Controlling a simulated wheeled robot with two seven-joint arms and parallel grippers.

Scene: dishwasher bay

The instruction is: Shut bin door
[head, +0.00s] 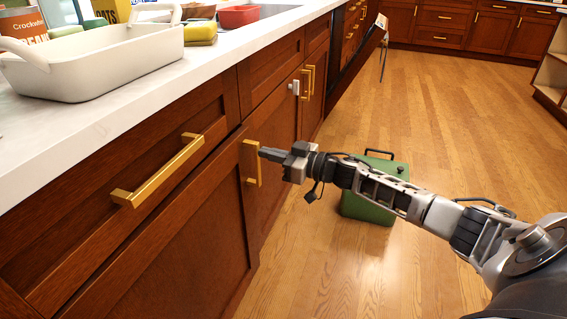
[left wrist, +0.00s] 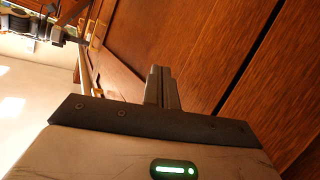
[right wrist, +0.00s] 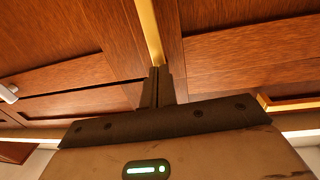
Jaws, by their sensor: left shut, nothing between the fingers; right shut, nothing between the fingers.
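A reddish-brown cabinet door (head: 175,245) with an upright gold handle (head: 251,163) is below the counter in the head view. I cannot tell for sure that it is the bin door, or whether it is fully flush. My right gripper (head: 268,154) is shut and empty, its tips at or just beside that handle; contact is unclear. In the right wrist view its fingers (right wrist: 157,87) point at wood fronts beside a gold strip. My left gripper is outside the head view; in the left wrist view its shut, empty fingers (left wrist: 161,88) are near brown cabinet fronts.
A drawer with a gold handle (head: 160,172) is above the door. A green box (head: 367,205) stands on the floor behind my right arm.

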